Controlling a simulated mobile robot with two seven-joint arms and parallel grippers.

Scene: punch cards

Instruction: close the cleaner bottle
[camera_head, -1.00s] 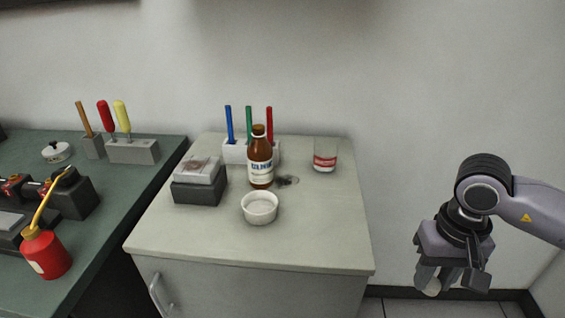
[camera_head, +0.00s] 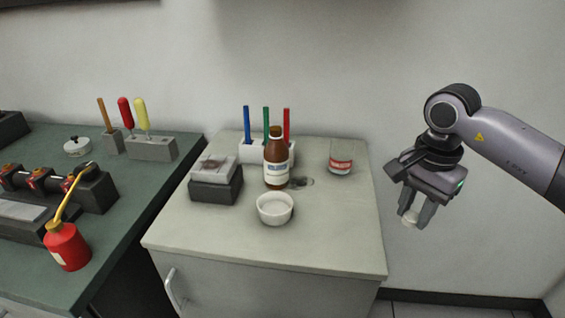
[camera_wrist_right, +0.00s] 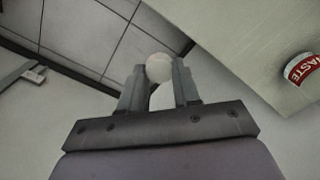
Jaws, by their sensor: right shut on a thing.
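A brown bottle (camera_head: 276,168) with a white and blue label, likely the cleaner bottle, stands upright on the pale cabinet top. Its top end is brown; I cannot tell whether a cap is on it. My right gripper (camera_head: 411,217) is off the cabinet's right side, apart from the bottle. It is shut on a small white round object (camera_wrist_right: 159,68), which sits between the fingertips in the right wrist view; I cannot tell whether it is a cap or a ball. My left gripper is out of view.
On the cabinet top (camera_head: 330,240) stand a white bowl (camera_head: 275,209), a grey box (camera_head: 215,184), a pen holder (camera_head: 254,150) behind the bottle and a red-labelled waste jar (camera_head: 341,160). A dark stain (camera_head: 303,182) lies beside the bottle. The front right is clear.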

